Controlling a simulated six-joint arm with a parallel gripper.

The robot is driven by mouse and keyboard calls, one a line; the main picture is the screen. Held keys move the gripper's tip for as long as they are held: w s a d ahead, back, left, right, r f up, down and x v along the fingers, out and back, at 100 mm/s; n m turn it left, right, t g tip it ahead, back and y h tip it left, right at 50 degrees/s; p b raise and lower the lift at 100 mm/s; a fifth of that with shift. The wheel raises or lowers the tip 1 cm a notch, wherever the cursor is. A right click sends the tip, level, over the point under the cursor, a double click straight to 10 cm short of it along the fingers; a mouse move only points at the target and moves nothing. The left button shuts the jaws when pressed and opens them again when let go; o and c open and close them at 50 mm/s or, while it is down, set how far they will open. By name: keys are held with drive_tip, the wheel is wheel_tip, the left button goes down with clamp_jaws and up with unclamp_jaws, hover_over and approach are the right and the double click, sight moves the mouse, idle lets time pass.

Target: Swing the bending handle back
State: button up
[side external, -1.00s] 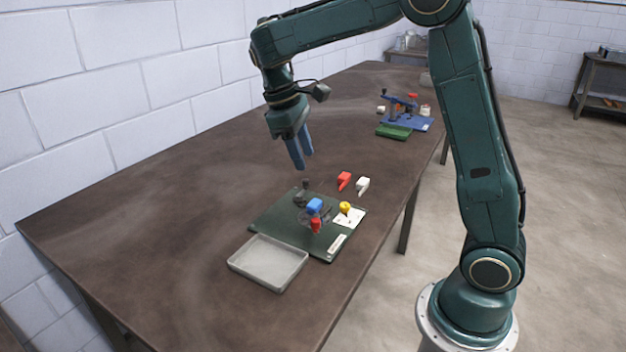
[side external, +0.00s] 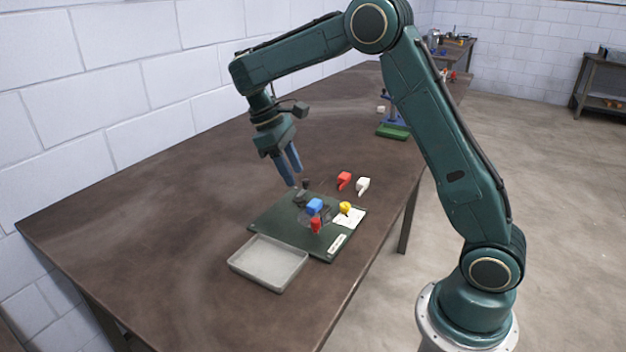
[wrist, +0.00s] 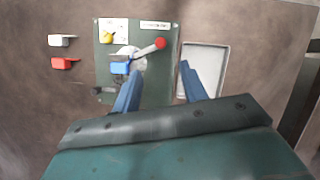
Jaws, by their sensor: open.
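The bending fixture is on a dark green plate (side external: 275,233), which also shows in the wrist view (wrist: 108,62). Its bending handle is a grey lever (wrist: 146,50) with a red knob (wrist: 160,43); the knob also shows in the side view (side external: 315,224), toward the tray side. A blue block (side external: 314,206) sits by the lever's inner end, also seen in the wrist view (wrist: 120,68). A dark part (side external: 301,197) stands at the plate's far corner. My gripper (side external: 295,179) is open and empty above that far side, apart from the handle. Its fingers show in the wrist view (wrist: 160,70).
An empty grey tray (side external: 268,263) lies beside the plate. A yellow piece (side external: 345,208) sits on a white card on the plate. A red piece (side external: 345,180) and a white piece (side external: 363,186) lie beyond it. The table's left part is clear.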

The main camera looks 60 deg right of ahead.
sight(315, 220)
drive_tip(key=shift+x, duration=6.65)
drive_tip(key=shift+w+a, duration=0.1)
clamp_jaws()
